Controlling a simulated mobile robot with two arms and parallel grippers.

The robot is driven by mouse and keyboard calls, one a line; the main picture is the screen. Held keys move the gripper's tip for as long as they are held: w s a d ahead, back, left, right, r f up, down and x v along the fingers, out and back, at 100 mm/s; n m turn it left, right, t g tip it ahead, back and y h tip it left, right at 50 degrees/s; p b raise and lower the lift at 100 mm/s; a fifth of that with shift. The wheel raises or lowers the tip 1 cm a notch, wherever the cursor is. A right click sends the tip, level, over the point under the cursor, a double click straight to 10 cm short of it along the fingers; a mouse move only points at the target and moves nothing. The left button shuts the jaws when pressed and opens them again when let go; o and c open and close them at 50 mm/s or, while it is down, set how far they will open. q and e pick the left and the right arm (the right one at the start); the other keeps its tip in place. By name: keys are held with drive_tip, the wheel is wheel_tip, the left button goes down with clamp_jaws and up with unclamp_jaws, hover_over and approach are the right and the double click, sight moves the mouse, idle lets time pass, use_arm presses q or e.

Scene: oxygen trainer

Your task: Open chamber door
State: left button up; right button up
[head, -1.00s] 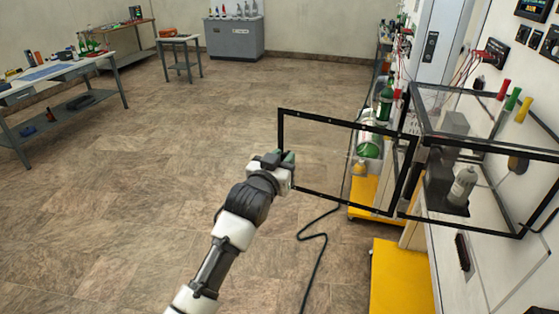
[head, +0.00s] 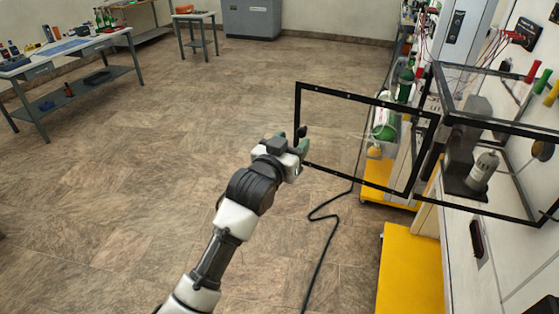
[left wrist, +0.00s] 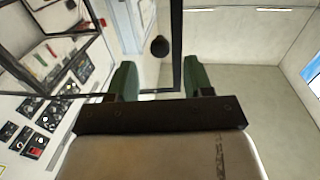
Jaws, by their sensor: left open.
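The chamber (head: 497,120) is a clear box with black edges on the right in the head view. Its black-framed clear door (head: 370,98) stands swung wide open, out to the left of the box. A dark round knob (head: 301,132) sits near the door's free edge. My left gripper (head: 303,143) is open at that free edge, close to the knob. In the left wrist view, the knob (left wrist: 159,46) shows between and beyond the open green fingertips (left wrist: 162,78), beside the black door frame (left wrist: 177,40). Contact cannot be told. My right gripper is out of view.
A grey bottle (head: 483,170) stands inside the chamber. Yellow cart tops (head: 410,270) and green cylinders (head: 387,125) are below and behind the door. A black cable (head: 320,245) lies on the floor. A workbench (head: 70,68) is far left; the middle floor is clear.

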use_arm(q)
drive_tip(key=b+v, duration=0.1)
drive_tip(key=v, duration=0.6)
drive_tip(key=shift+b, duration=0.3)
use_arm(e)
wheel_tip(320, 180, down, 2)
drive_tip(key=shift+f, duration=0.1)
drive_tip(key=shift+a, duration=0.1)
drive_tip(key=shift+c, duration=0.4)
